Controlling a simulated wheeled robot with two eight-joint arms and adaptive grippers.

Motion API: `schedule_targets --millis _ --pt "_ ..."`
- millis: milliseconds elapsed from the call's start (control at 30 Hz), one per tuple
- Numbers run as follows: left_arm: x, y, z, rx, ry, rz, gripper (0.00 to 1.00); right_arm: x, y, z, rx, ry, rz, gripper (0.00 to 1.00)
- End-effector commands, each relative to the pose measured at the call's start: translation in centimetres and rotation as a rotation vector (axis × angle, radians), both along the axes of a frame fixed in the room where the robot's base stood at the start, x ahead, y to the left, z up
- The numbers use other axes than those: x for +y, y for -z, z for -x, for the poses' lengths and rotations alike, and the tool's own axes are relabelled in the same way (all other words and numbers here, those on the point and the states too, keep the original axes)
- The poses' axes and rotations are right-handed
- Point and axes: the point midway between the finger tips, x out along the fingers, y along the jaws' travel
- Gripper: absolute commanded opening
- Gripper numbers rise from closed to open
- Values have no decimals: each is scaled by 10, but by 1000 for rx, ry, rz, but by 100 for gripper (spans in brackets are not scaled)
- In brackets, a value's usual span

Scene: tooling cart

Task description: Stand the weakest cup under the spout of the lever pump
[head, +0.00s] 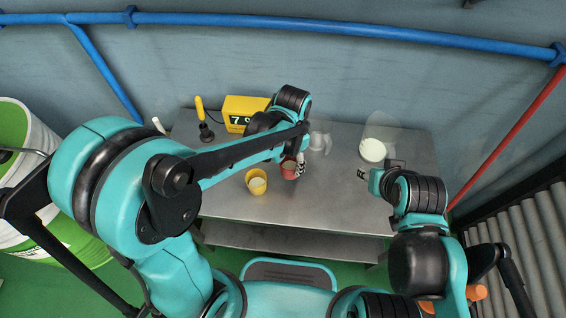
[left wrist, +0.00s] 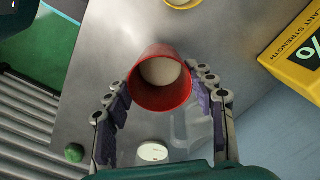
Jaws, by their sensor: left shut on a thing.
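My left gripper (head: 297,163) is shut on a red cup (head: 288,171), with fingers on both sides of it. In the left wrist view the red cup (left wrist: 160,99) shows pale liquid inside, between the gripper's fingers (left wrist: 163,82). I cannot tell whether it touches the table. A yellow cup (head: 256,186) with pale contents stands to its left and nearer. A clear, faint object (head: 320,138) stands behind the red cup; I cannot tell if it is the lever pump. My right gripper (head: 363,174) is small, empty, and its opening is unclear.
A yellow display box (head: 243,112) stands at the back left of the metal table (head: 310,210), by a yellow-handled black tool (head: 202,118). Its label reads in part "LANT STRENGTH". A clear container with a white disc (head: 373,150) stands at the back right. The table's front is clear.

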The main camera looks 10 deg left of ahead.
Motion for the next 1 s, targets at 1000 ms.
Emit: schedule_targets --millis 1000 --pt "33 70 -34 0 1 0 25 0 34 0 0 0 0 40"
